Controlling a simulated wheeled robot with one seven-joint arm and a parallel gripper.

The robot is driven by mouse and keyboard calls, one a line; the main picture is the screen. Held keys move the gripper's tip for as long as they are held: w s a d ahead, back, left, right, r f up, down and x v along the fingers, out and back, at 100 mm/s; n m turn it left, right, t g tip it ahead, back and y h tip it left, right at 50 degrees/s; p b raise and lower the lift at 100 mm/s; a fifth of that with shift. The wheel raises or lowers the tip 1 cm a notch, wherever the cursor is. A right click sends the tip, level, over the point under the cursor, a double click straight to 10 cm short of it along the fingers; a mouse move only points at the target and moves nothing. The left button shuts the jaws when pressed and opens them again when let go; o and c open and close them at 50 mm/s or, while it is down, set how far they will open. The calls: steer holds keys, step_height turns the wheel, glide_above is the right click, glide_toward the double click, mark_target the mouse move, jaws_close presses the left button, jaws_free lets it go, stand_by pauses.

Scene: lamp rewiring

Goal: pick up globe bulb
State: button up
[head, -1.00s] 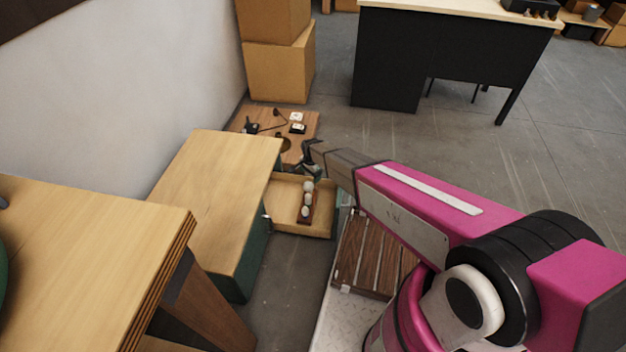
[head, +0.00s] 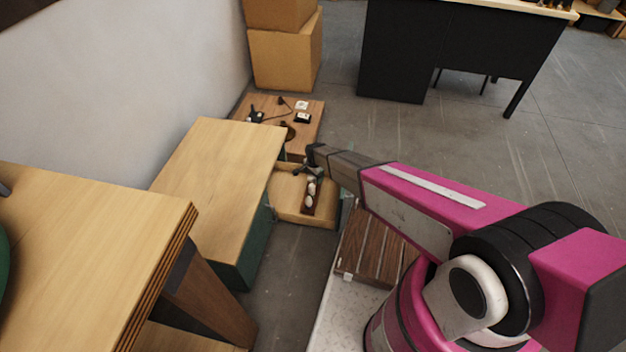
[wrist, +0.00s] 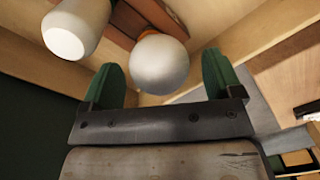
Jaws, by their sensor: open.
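The globe bulb (wrist: 160,64), round and white, shows in the middle of the wrist view, its top set in a red-brown holder. My gripper (wrist: 161,76) is open, with one green finger on each side of the bulb. I cannot tell whether either finger touches it. A second, more elongated white bulb (wrist: 70,30) is at the upper left. In the head view, the holder (head: 307,211) with a row of white bulbs lies in an open wooden drawer (head: 290,213). My gripper (head: 310,170) is over the drawer's far part, and its fingers are partly hidden there.
The drawer walls stand close around the holder. A wooden-topped cabinet (head: 205,175) is left of the drawer. A low brown table (head: 314,125) with small dark parts is beyond it. Cardboard boxes (head: 285,58) and a black desk (head: 450,50) stand farther back.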

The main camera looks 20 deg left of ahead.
steer(key=shift+f, duration=0.75)
steer(key=c, duration=1)
steer(key=shift+r, duration=0.1)
